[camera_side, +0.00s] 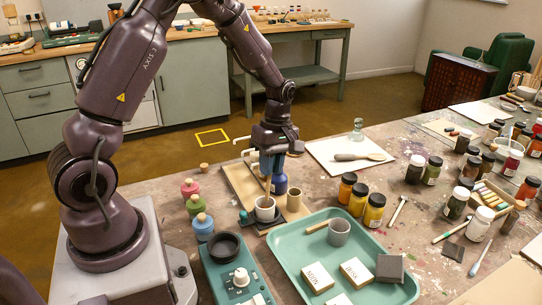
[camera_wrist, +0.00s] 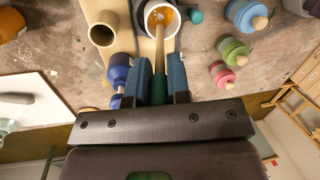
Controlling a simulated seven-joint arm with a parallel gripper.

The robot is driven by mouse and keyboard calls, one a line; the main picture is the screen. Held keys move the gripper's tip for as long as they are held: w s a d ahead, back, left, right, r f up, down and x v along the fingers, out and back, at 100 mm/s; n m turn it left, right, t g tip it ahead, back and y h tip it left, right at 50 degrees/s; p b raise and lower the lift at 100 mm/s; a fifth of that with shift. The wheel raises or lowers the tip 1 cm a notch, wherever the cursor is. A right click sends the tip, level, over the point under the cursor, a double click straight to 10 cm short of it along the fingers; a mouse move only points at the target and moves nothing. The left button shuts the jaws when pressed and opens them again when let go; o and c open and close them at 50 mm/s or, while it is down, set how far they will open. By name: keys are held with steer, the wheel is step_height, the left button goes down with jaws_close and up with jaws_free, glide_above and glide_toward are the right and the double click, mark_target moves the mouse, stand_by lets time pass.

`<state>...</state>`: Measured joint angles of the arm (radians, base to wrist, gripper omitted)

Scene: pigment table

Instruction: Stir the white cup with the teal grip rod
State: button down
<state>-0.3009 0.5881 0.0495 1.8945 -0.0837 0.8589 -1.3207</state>
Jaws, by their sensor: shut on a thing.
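In the wrist view, the white cup (camera_wrist: 153,7) holds orange-yellow contents. My gripper (camera_side: 271,167) is above the cup, shut on the rod's teal grip. In the wrist view, the teal grip (camera_wrist: 159,90) sits between my blue fingers. The rod's pale wooden shaft (camera_side: 268,188) runs down from the gripper, and its lower end is inside the white cup. The cup's rim hides the tip in the side view.
A tan cup (camera_side: 294,200) and a blue bottle (camera_side: 280,184) stand close to the white cup. Pink, green and blue stoppered jars (camera_side: 196,205) are on the left. A teal tray (camera_side: 291,263) with blocks and a grey cup (camera_side: 339,232) lies in front. Pigment jars (camera_side: 374,210) stand to the right.

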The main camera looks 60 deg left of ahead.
mark_target(268, 190)
steer(key=shift+x, duration=2.05)
steer(key=shift+d, duration=0.1)
steer(key=shift+s+d, duration=0.25)
steer(key=shift+s, duration=0.05)
steer(key=shift+w+a, duration=0.3)
steer(key=shift+a, duration=0.05)
steer(key=shift+d, duration=0.1)
stand_by(0.4)
